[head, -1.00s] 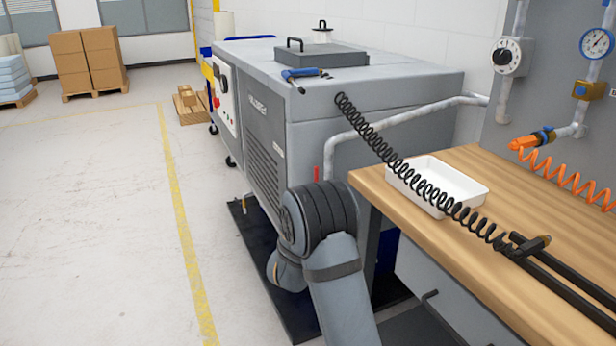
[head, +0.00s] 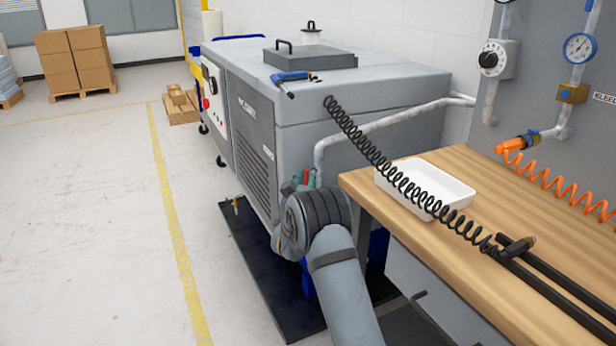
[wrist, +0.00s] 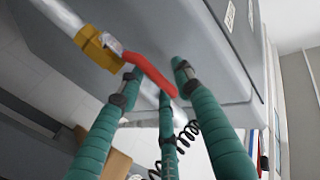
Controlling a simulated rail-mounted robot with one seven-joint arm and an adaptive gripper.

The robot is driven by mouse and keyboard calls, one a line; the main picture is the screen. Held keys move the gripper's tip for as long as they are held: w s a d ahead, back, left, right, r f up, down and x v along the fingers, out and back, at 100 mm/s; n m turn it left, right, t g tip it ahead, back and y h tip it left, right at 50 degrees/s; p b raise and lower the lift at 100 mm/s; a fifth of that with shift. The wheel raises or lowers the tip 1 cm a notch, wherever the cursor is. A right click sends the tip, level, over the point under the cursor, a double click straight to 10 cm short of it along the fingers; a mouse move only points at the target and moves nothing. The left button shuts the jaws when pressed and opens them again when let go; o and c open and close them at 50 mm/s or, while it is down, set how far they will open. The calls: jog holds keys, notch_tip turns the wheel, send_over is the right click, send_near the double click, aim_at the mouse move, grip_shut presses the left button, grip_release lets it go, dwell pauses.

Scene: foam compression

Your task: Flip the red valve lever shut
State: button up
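The red valve lever (wrist: 148,72) runs from a yellow valve body (wrist: 100,48) on a pale pipe in the wrist view. My gripper (wrist: 157,79) has teal fingers spread apart around the lever's free part; it is open. The lever's end lies between the fingertips, near the middle finger. I cannot tell whether any finger touches it. In the head view, a small red piece of the lever (head: 306,176) shows beside teal fingertips above my arm's dark wrist joint. The valve body is hidden there.
A grey machine (head: 255,135) stands just behind the lever, with a pale pipe (head: 375,130) bending down its end. A wooden workbench (head: 480,215) with a white tray (head: 425,190) lies to the right. Open floor (head: 80,230) is at left.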

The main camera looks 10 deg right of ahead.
jog(key=shift+w, duration=0.1)
jog(key=shift+c, duration=0.8)
grip_shut()
